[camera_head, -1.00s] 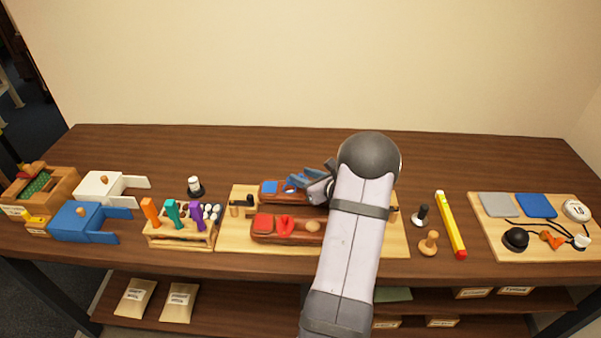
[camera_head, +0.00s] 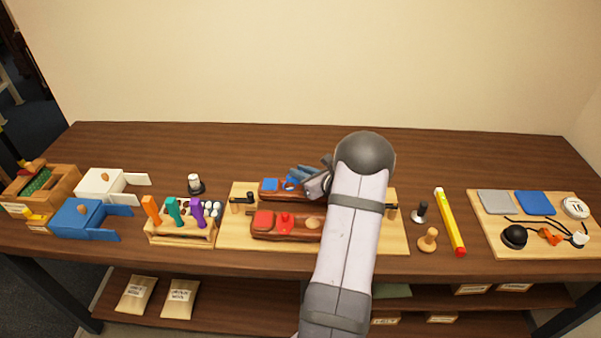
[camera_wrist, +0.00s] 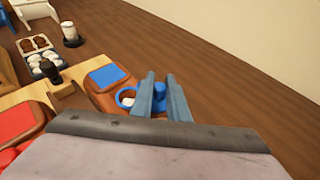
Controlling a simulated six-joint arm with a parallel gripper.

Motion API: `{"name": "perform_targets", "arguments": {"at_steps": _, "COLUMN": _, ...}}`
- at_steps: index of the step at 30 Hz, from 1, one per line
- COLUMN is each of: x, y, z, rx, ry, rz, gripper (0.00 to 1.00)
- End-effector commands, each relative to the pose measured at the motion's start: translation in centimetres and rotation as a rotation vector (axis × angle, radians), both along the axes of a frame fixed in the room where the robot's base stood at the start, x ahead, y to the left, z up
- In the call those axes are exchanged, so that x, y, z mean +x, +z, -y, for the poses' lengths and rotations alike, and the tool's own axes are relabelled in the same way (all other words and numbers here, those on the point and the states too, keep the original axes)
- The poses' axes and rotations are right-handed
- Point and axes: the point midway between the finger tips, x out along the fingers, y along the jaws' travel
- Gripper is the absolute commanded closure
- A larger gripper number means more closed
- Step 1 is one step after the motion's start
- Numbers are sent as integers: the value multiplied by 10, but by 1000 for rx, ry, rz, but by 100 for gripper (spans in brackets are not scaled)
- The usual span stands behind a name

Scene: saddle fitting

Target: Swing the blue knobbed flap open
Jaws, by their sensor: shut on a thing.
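The blue knobbed flap is on the far brown wooden saddle block (camera_head: 264,194), partly hidden by my gripper. In the wrist view its blue knob (camera_wrist: 160,88) is between the two blue-grey fingers of my gripper (camera_wrist: 162,90), which is shut on it. A blue ring (camera_wrist: 120,98) shows just left of the fingers, with a white round thing inside it. In the head view my gripper (camera_head: 302,180) reaches the block from the right. The far end of the block is hidden behind my wrist. I cannot tell how far the flap is turned.
A second block with a red pad and red knob (camera_head: 285,217) lies in front on the same light board (camera_head: 232,232). A black-topped post (camera_head: 249,197) stands at the block's left end. A tool rack (camera_head: 185,236) is farther left. Bare shelf lies behind the board.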

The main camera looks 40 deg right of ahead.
Motion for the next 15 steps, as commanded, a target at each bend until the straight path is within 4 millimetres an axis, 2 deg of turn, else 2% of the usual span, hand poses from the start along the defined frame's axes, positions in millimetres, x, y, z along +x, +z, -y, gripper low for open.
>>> {"name": "perform_targets", "arguments": {"at_steps": 15, "x": 6, "y": 2, "z": 6, "rx": -2, "ry": 233, "rz": 5, "gripper": 100}}
